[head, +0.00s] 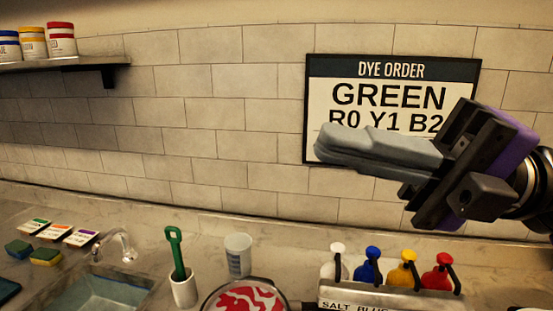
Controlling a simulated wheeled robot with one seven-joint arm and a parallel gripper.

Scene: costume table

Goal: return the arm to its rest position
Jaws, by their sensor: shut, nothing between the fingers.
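My gripper (330,150) is raised at the right side of the head view, in front of the wall and well above the counter. Its grey fingers point left and lie together, with nothing between them. It covers the lower right part of the dye order sign (350,95), which reads "GREEN" and "R0 Y1 B2". My arm comes in from the right edge.
Below my gripper, a metal rack (390,298) holds white, blue, yellow and red bottles. Left of it are a red-and-white patterned round item (245,299), a clear cup (238,256), a green tool (176,252) in a white holder, and a sink (110,292). A shelf (60,64) holds jars.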

